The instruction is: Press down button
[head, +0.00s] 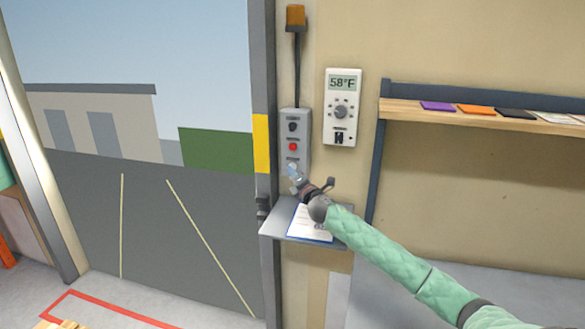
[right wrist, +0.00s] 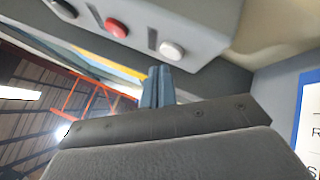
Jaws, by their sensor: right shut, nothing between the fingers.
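A grey control box (head: 302,120) is fixed to the wall beside the doorway. It carries a black button (head: 292,127) at the top and a red button (head: 292,147) below it. In the right wrist view, the black button (right wrist: 62,8), red button (right wrist: 117,27) and a white button (right wrist: 171,50) sit in a row with dark labels. Which one is marked down cannot be read. My right gripper (head: 292,172) is shut and empty in front of the box's lower end. Its blue fingertips (right wrist: 158,72) are just short of the white button, with a small gap showing. My left gripper is out of view.
A small grey shelf (head: 272,229) with a clipboard (head: 312,224) juts out under my right gripper. A thermostat (head: 343,107) reading 58°F hangs right of the box. A wooden shelf (head: 430,117) with colored items is farther right. The doorway on the left stands open.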

